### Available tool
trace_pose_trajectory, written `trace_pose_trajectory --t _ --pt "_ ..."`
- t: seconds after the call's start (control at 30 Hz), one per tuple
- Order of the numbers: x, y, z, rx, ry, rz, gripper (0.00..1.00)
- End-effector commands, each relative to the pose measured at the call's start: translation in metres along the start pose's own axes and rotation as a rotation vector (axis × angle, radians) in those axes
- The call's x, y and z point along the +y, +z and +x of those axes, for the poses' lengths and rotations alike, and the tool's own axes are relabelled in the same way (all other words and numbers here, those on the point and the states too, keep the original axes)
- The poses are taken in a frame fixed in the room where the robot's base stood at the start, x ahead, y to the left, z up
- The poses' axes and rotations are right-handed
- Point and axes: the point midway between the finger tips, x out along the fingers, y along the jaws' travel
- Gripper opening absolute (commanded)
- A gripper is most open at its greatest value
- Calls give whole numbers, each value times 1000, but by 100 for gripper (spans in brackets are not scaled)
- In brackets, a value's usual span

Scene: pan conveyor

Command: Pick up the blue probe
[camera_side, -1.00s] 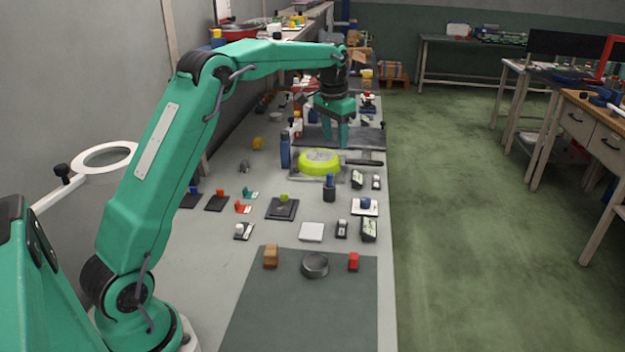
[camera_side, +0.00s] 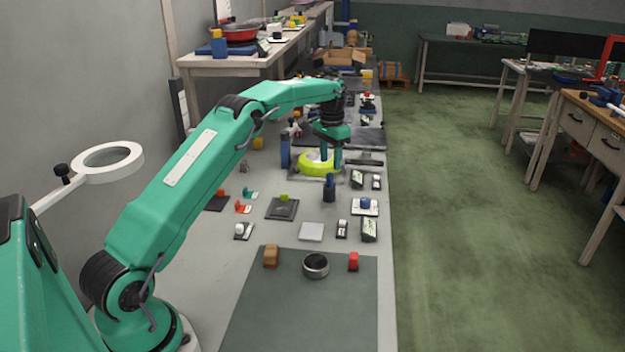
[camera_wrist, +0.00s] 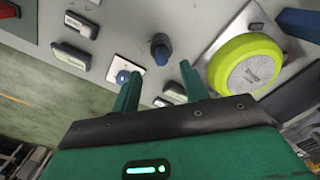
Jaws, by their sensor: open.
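The blue probe (camera_side: 329,182) stands upright in a small dark round holder, in front of the yellow-green round piece in the side view. In the wrist view the blue probe (camera_wrist: 160,50) shows beyond my fingertips, roughly midway between them. My gripper (camera_side: 331,163) is open and points down, above and behind the probe in the side view. In the wrist view my gripper (camera_wrist: 161,68) has nothing between its fingers. I see no contact with the probe.
The yellow-green round piece (camera_side: 313,166) sits on a grey plate close to my fingers. A tall blue bottle (camera_side: 285,151) stands left of it. A blue knob on a white plate (camera_side: 365,204) lies right of the probe. The dark mat (camera_side: 300,315) in front has bare room.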

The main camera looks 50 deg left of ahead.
Motion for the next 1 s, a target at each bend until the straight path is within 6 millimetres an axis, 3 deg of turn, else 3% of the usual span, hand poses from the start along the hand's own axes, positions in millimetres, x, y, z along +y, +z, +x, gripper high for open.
trace_pose_trajectory --t 0.17,0.47,1.0 --pt "0 0 15 -2 1 0 44" --pt "0 0 20 -1 0 0 44" --pt "-2 -1 68 0 0 0 44"
